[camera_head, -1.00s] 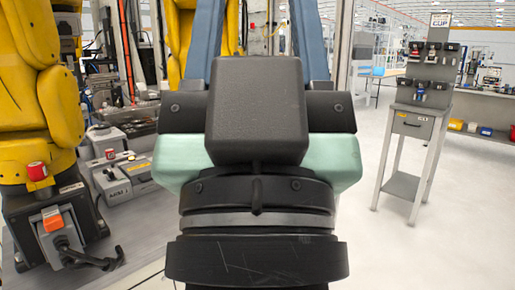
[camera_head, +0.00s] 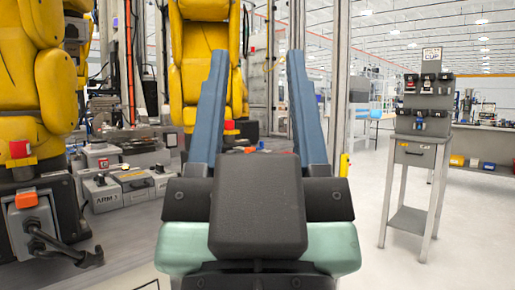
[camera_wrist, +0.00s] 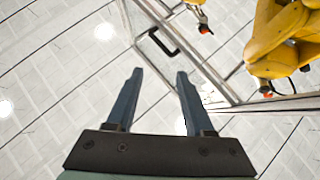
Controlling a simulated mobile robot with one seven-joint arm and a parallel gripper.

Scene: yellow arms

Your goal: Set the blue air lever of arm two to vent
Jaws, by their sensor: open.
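My gripper (camera_head: 258,62) is raised in front of me, its two blue-grey fingers apart with nothing between them. A yellow arm (camera_head: 42,70) stands close on the left, and another yellow arm (camera_head: 206,65) stands farther back behind my left finger. I cannot tell which is arm two. No blue air lever can be made out in either view; the lower middle of the head view is hidden by my gripper. Yellow arms (camera_wrist: 280,40) also show at the upper right of the wrist view.
A grey box with an orange part and black cable (camera_head: 35,225) is at the near left. Grey labelled cases (camera_head: 102,193) sit on the low platform. Clear panels and posts (camera_head: 338,80) stand behind. A grey stand (camera_head: 415,165) is at right, with open floor around it.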

